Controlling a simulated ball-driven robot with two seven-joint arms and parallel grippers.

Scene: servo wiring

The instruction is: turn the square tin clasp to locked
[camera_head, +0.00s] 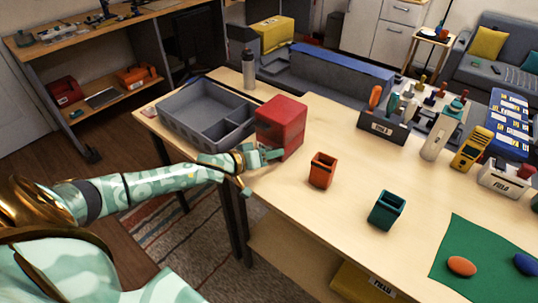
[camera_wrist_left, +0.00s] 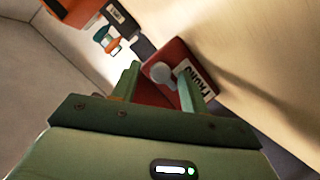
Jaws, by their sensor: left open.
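The square tin is a red box (camera_head: 281,125) near the left part of the table, beside the grey tray. Its red face (camera_wrist_left: 172,54) also shows in the left wrist view, with a white lettered label. A grey rounded clasp (camera_wrist_left: 162,76) stands out from that face. My left gripper (camera_head: 268,154) is at the tin's near side, low, close to the table's front edge. In the left wrist view its two green fingers (camera_wrist_left: 158,88) are apart, with the clasp showing between them. I cannot tell whether they touch it. My right gripper is in neither view.
A grey divided tray (camera_head: 205,113) stands left of the tin, with a grey bottle (camera_head: 248,70) behind. An orange cup (camera_head: 322,170) and a teal cup (camera_head: 386,210) stand to the right. A green mat (camera_head: 490,262) lies front right. The table between cups and tool holder is clear.

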